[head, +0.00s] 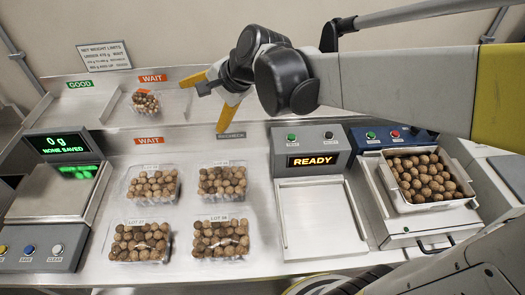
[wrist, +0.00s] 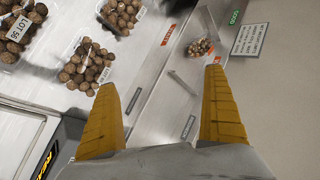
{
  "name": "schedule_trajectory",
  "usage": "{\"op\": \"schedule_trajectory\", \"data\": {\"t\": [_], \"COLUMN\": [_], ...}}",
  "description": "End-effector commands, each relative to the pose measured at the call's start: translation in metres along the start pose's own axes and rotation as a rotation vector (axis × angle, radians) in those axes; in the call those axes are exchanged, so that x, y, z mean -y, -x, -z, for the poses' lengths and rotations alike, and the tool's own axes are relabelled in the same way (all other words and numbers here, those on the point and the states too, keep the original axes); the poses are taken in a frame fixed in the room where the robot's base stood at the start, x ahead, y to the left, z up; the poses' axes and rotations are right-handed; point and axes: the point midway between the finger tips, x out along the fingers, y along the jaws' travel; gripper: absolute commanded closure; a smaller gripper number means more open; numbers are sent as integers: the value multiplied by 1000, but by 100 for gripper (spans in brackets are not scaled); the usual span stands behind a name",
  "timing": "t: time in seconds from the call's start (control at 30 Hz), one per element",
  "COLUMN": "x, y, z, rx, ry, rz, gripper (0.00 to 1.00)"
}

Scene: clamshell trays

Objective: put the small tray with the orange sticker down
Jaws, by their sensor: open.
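A small clear tray of brown nuts (head: 146,102) with some orange on it sits on the raised back shelf, just below an orange WAIT label. It also shows in the wrist view (wrist: 199,48), beyond my fingertips. I cannot make out clearly whether the orange is a sticker. My gripper (head: 202,106) is open and empty, with its yellow fingers spread to the right of this tray and apart from it. The wrist view also shows the open fingers (wrist: 160,80) with bare metal counter between them.
Several larger clear trays of nuts (head: 224,238) stand on the counter. A scale reading 0 g (head: 52,192) is at the left. A READY machine (head: 318,220) with an empty plate stands centre right; a full nut bin (head: 444,205) is at the right. A low divider (head: 112,104) crosses the shelf.

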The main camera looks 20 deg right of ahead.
Motion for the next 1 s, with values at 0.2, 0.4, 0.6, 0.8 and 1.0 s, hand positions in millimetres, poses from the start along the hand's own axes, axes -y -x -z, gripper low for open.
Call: {"op": "schedule_trajectory", "data": {"t": [0.2, 0.4, 0.6, 0.8, 1.0], "x": [-80, -148, -182, -187, -186], "y": [59, 92, 105, 106, 106], "z": [-20, -28, -30, -29, -29], "rx": [-108, -162, -176, -177, -177], "ry": [495, 895, 1101, 1134, 1132], "rz": [-133, -270, -351, -364, -363], "gripper": [0, 0, 0, 0, 0]}}
